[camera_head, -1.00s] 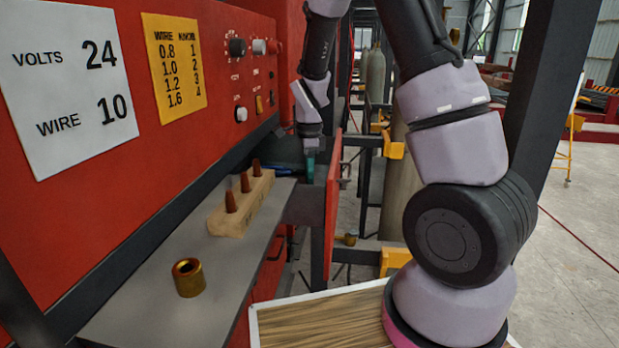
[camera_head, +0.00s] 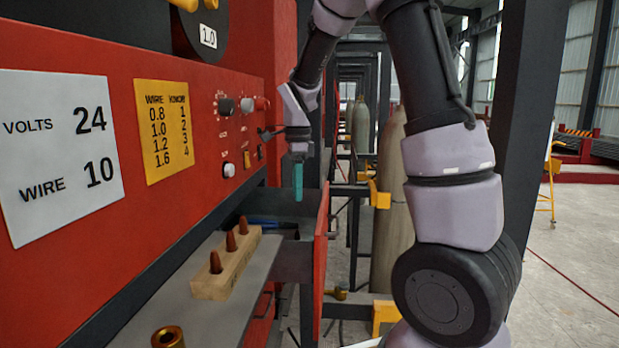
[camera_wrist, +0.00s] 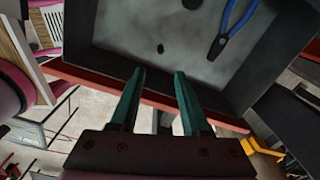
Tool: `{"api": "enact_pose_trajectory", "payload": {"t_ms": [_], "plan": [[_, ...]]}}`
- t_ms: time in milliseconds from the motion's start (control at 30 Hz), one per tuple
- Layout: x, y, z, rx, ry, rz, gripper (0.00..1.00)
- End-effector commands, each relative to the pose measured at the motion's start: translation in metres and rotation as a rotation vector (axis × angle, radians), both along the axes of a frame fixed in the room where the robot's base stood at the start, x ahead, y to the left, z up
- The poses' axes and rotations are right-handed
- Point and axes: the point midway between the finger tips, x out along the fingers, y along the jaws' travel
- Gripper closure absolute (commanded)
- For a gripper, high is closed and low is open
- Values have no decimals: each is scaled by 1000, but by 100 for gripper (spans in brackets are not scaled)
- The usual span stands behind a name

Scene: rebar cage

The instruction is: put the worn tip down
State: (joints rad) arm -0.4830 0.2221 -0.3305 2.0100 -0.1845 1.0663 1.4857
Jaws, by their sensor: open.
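My gripper (camera_head: 298,198) is above the open drawer (camera_head: 321,250) of the red machine. In the wrist view its two green fingers (camera_wrist: 158,72) are apart with nothing between them. Below and beyond them is the grey drawer floor, with a small dark piece (camera_wrist: 160,48) lying on it, clear of the fingers. It may be the worn tip, but it is too small to tell. Another dark round thing (camera_wrist: 192,3) is cut off at the top edge of that view. Blue-handled pliers (camera_wrist: 228,32) lie in the drawer to the right.
A brass nozzle (camera_head: 168,337) stands nearer. The machine's knobbed panel (camera_head: 238,125) rises beside my gripper. A gas cylinder (camera_head: 392,220) stands behind my arm.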

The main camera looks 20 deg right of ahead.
Motion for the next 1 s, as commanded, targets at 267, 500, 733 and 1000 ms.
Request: {"api": "enact_pose_trajectory", "payload": {"t_ms": [267,500,733,1000], "plan": [[-56,-27,76,101,-196,367,53],[-131,-46,129,27,-446,802,53],[-188,-53,146,-167,-601,1134,53],[-208,-54,147,-266,-637,1264,53]]}}
